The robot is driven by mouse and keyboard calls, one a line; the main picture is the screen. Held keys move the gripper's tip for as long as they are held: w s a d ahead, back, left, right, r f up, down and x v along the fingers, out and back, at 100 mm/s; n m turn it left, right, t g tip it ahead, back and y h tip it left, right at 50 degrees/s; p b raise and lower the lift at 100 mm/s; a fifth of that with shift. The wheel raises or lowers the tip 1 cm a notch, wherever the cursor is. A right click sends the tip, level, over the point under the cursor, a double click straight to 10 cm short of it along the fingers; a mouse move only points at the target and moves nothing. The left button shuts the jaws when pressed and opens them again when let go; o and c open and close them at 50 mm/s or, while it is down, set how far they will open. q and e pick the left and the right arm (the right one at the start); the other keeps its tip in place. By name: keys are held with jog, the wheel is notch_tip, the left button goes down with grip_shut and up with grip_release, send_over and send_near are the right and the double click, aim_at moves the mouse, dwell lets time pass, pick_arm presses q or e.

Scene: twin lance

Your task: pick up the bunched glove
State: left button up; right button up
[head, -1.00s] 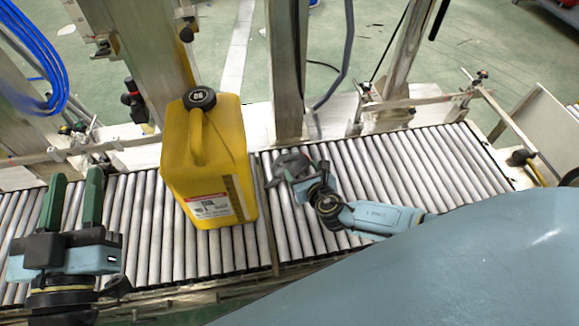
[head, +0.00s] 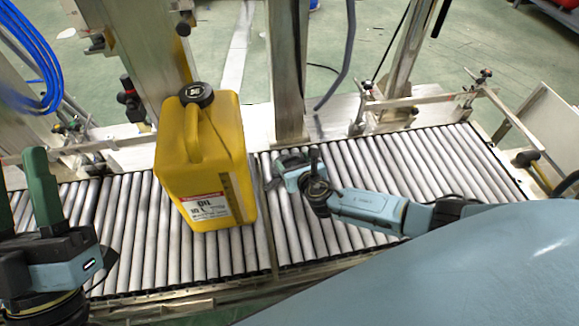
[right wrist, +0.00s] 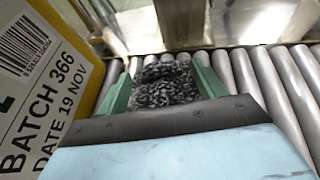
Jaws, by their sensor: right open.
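The bunched glove (right wrist: 165,86) is a black-and-grey speckled lump on the rollers. In the right wrist view it lies between the two green fingers of my right gripper (right wrist: 163,78). The fingers stand apart on either side of it; whether they touch it I cannot tell. In the head view my right gripper (head: 284,168) is low over the rollers, just right of the yellow jug, and hides most of the glove. My left gripper (head: 18,168) is at the left edge, partly cut off, with its fingers apart and nothing between them.
A yellow oil jug (head: 200,160) with a black cap stands upright on the roller conveyor (head: 130,235), close to the left of my right gripper. A metal post (head: 288,80) rises behind the glove. The rollers to the right (head: 440,160) are clear.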

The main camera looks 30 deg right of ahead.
jog(key=c, duration=1.1)
